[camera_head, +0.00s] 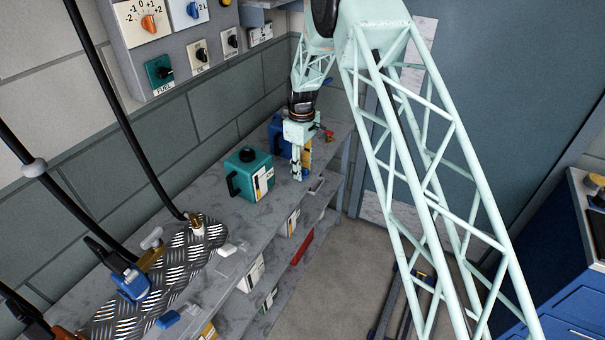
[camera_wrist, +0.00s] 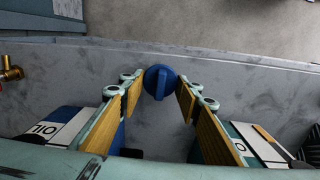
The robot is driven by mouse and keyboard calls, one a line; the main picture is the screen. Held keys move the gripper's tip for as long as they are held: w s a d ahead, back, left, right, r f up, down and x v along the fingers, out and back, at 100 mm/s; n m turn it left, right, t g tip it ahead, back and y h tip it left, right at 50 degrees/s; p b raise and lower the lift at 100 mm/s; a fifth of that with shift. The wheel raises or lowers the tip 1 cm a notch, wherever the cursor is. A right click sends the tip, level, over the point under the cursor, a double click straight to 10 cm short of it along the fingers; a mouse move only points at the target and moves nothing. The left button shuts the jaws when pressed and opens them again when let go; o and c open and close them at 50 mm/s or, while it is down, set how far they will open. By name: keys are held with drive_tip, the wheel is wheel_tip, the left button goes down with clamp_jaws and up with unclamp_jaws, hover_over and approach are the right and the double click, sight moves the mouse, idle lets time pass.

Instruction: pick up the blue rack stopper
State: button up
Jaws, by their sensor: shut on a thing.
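The blue rack stopper (camera_wrist: 160,84) is a round blue knob with a raised ridge across its face. In the wrist view it sits between the tips of my gripper (camera_wrist: 160,90), whose yellow-padded fingers are shut on it from both sides. In the head view my gripper (camera_head: 300,172) points down near the front edge of the grey shelf, beside the teal tank. The stopper is not clear there. I cannot tell whether it touches the shelf.
The teal tank (camera_head: 262,181) stands left of my gripper, and a blue tank (camera_head: 276,133) stands behind it. The marbled shelf top (camera_head: 225,213) runs along the wall. A tread-plate stand (camera_head: 185,262) and a small blue piece (camera_head: 168,318) are at the lower left.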

drive_tip(key=shift+r, duration=0.15)
drive_tip(key=shift+r+p, duration=0.35)
drive_tip(key=shift+r, duration=1.3)
drive_tip(key=s+d+r, duration=0.1)
drive_tip(key=s, duration=1.5)
drive_tip(key=shift+d+r+p, duration=0.2)
drive_tip(key=shift+d+p, duration=0.15)
drive_tip(key=shift+d, duration=0.05)
drive_tip(key=s+d+m, duration=0.2)
drive_tip(key=d+m, duration=0.4)
drive_tip(key=d, duration=0.6)
drive_tip(key=s+d+f+m, duration=0.1)
drive_tip(key=d+m, duration=0.5)
drive_tip(key=d, duration=0.6)
drive_tip(key=shift+s+d, duration=0.2)
drive_tip(key=shift+s, duration=0.65)
drive_tip(key=shift+w+a, duration=0.1)
